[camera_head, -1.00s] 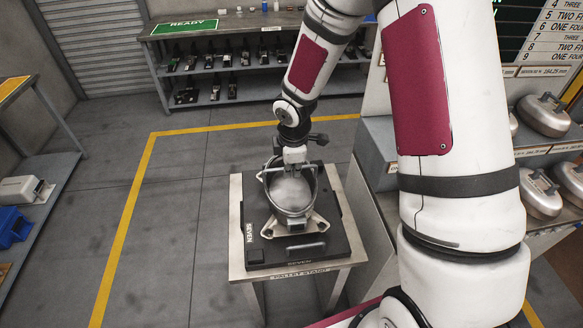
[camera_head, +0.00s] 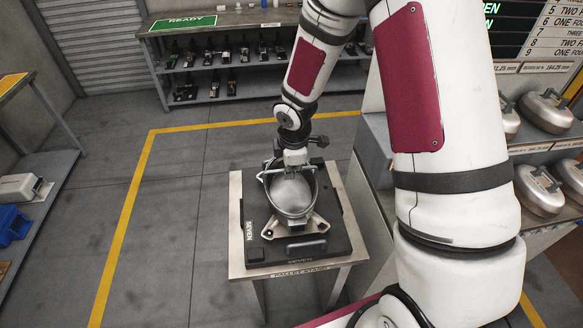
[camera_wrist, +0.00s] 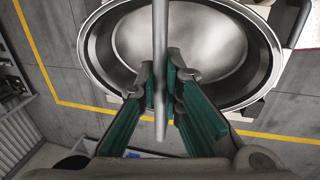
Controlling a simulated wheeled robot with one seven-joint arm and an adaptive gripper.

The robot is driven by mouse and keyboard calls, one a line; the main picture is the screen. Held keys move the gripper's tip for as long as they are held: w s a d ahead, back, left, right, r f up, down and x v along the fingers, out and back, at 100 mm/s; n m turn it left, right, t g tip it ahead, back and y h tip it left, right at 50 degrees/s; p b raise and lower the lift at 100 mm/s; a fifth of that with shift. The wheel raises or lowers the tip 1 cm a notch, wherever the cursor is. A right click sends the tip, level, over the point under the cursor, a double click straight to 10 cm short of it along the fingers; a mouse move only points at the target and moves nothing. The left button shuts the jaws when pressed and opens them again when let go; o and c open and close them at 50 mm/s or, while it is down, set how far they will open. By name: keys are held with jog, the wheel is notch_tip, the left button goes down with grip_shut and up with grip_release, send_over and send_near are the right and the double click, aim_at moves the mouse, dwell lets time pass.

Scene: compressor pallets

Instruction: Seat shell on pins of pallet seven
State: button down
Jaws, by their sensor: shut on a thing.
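The shell (camera_head: 291,197) is a grey metal bowl with an open top and a bar handle across it. In the head view it is over pallet seven (camera_head: 255,252), a black plate marked SEVEN on the pallet stand (camera_head: 236,215). A light metal bracket with feet shows around the shell's base. My gripper (camera_head: 294,163) is shut on the shell's bar. In the wrist view my gripper's green-padded fingers (camera_wrist: 163,88) close on the bar (camera_wrist: 160,40), with the bowl (camera_wrist: 225,45) below. The pins are hidden, and I cannot tell whether the shell rests on them.
A dark shelf (camera_head: 205,97) with a green READY sign (camera_head: 183,24) stands behind. Grey shells (camera_head: 545,108) sit on a rack at the right. Blue bins (camera_head: 12,226) are on a left shelf. Floor left of the stand is clear, inside a yellow line (camera_head: 128,212).

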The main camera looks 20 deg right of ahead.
jog(key=shift+b+x, duration=0.35)
jog(key=shift+x, duration=0.55)
jog(key=c, duration=1.7)
grip_release()
jog(key=shift+s, duration=0.2)
jog(key=shift+o, duration=0.2)
jog(key=shift+s+f, duration=0.1)
jog(key=v, duration=1.2)
jog(key=s+d+r+m+t+h, duration=0.1)
jog(key=s+r+m, duration=0.3)
jog(key=r, duration=0.3)
jog(key=s+d+r+m+h, duration=0.1)
jog(key=s+r+m, duration=0.25)
jog(key=r, duration=0.35)
jog(key=s+a+r+m+t+y, duration=0.1)
jog(key=s+r+m, duration=0.2)
jog(key=s, duration=0.3)
jog(key=s+a+r+m+t+y, duration=0.1)
jog(key=s+r+m, duration=0.2)
jog(key=s+m, duration=0.2)
jog(key=shift+s+r, duration=0.4)
jog(key=shift+s, duration=0.8)
